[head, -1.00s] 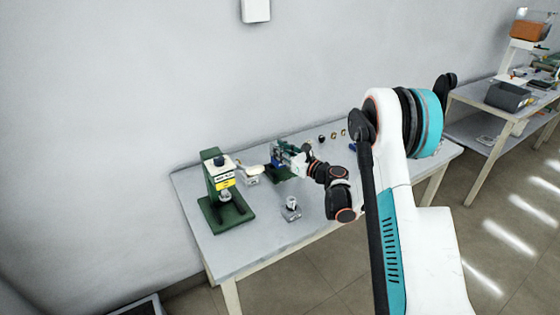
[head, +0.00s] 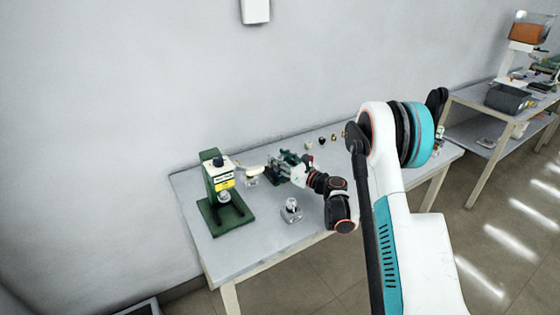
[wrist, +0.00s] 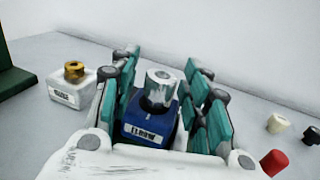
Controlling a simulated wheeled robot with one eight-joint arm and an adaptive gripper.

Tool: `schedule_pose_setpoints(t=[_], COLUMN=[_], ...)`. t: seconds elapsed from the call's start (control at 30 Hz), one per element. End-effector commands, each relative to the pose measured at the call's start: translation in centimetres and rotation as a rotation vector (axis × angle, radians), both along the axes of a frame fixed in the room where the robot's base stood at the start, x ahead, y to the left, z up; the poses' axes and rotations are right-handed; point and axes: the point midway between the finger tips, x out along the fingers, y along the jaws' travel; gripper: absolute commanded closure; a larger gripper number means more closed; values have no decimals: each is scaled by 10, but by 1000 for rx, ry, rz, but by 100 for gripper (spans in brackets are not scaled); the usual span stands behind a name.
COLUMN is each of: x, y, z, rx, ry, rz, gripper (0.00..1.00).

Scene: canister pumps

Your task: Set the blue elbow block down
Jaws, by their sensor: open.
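The blue elbow block (wrist: 147,122) carries a label reading ELBOW and a silver cylindrical fitting (wrist: 160,88) on top. In the wrist view it sits upright between the teal fingers of my gripper (wrist: 163,100). The fingers are open, with one pair on each side of the block. What lies under the block is hidden. In the head view my gripper (head: 281,166) is low over the middle of the grey table (head: 250,240), and the block is mostly hidden by the fingers.
A green press (head: 222,190) stands left of my gripper. A white labelled block (wrist: 76,92) with a brass nut is close on the left. A clear-based silver part (head: 291,211) is in front. Small white (wrist: 278,123), black (wrist: 312,135) and red (wrist: 274,162) pieces lie right.

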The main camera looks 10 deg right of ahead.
Motion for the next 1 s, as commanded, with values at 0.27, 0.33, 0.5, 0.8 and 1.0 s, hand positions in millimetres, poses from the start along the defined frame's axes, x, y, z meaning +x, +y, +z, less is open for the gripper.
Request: schedule_pose_setpoints(t=[0.27, 0.33, 0.5, 0.8, 1.0], x=[-17, -29, -60, -96, -101], y=[-12, -20, -40, -61, -65], z=[5, 5, 6, 0, 2], rx=[0, 0, 0, 0, 0], ry=[0, 0, 0, 0, 0], rz=[-3, -3, -4, -1, 0], gripper=[57, 57, 57, 57, 57])
